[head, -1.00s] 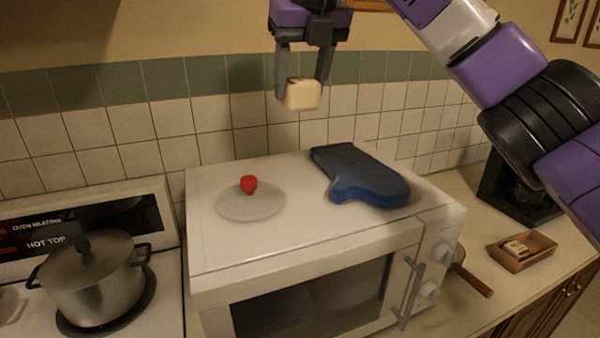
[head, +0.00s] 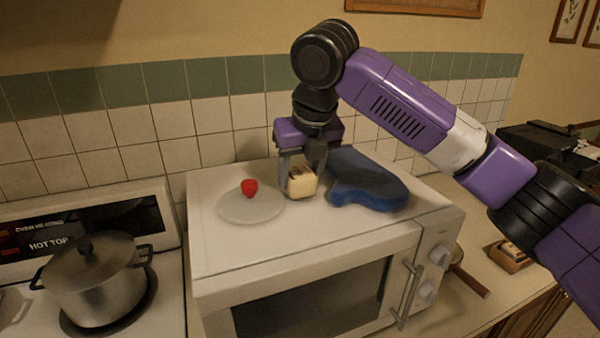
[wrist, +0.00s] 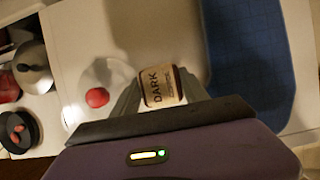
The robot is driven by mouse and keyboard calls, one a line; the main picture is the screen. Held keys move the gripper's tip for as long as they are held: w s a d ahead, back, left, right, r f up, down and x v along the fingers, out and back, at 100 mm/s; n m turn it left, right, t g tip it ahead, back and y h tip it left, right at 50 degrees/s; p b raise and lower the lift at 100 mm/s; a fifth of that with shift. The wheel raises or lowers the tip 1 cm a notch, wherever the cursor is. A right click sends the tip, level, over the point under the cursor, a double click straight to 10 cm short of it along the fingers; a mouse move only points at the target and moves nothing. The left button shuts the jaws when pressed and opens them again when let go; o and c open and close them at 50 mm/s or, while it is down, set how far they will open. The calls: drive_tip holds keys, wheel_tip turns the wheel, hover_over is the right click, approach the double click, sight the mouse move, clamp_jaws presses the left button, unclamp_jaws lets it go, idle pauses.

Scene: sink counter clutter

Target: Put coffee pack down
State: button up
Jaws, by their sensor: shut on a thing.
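The coffee pack (head: 302,183) is a small cream block with a dark edge, held between the fingers of my gripper (head: 301,176). In the wrist view the pack (wrist: 158,87) shows the word DARK, with a finger of my gripper (wrist: 160,95) on each side. The pack is low over the white microwave (head: 300,232), between the plate and the blue oven mitt. I cannot tell whether its underside touches the microwave top.
A pale round plate or lid (head: 236,208) with a red knob-like thing (head: 249,188) lies left of the pack. A blue oven mitt (head: 368,186) lies close on the right. A lidded pot (head: 92,275) stands on the stove. The front of the microwave top is clear.

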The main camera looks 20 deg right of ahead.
drive_tip(key=shift+f, duration=0.3)
drive_tip(key=o, duration=1.5)
drive_tip(key=shift+f, duration=0.1)
drive_tip(key=shift+c, duration=0.2)
